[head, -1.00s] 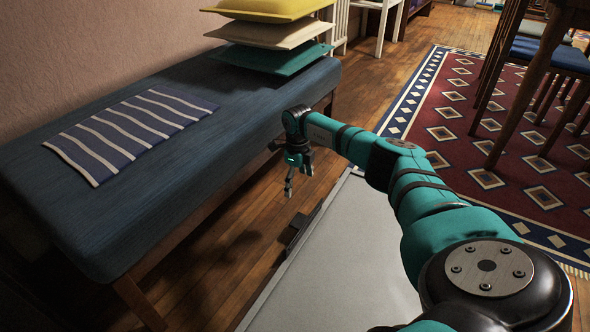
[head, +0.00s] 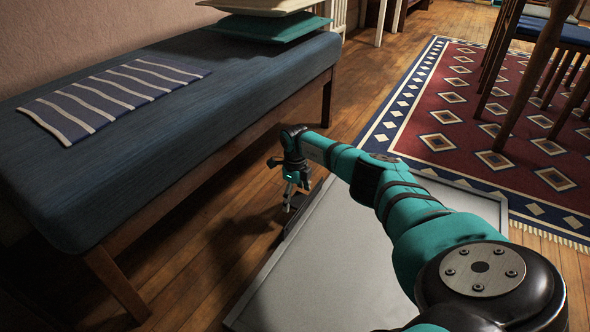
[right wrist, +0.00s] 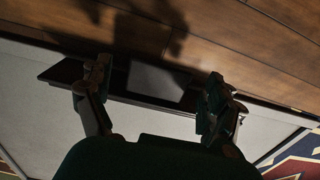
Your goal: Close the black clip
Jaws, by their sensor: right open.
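The black clip (head: 295,219) sits at the long left edge of a grey, framed panel (head: 335,265) in the head view. In the right wrist view, a black strip (right wrist: 62,73) runs along the panel's edge, with a flat grey rectangle (right wrist: 155,82) at its middle. I cannot tell how far the clip stands open. My right gripper (head: 291,203) is open and empty, pointing down right at the clip. In the right wrist view, its fingers (right wrist: 159,80) stand apart on either side of the grey rectangle. I cannot tell whether they touch it. My left gripper is out of view.
A blue upholstered bench (head: 200,110) stands left of the panel, with a striped cloth (head: 115,90) and stacked cushions (head: 268,27) on it. Bare wood floor (head: 205,235) lies between. A patterned rug (head: 470,120) with table and chair legs lies at the right.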

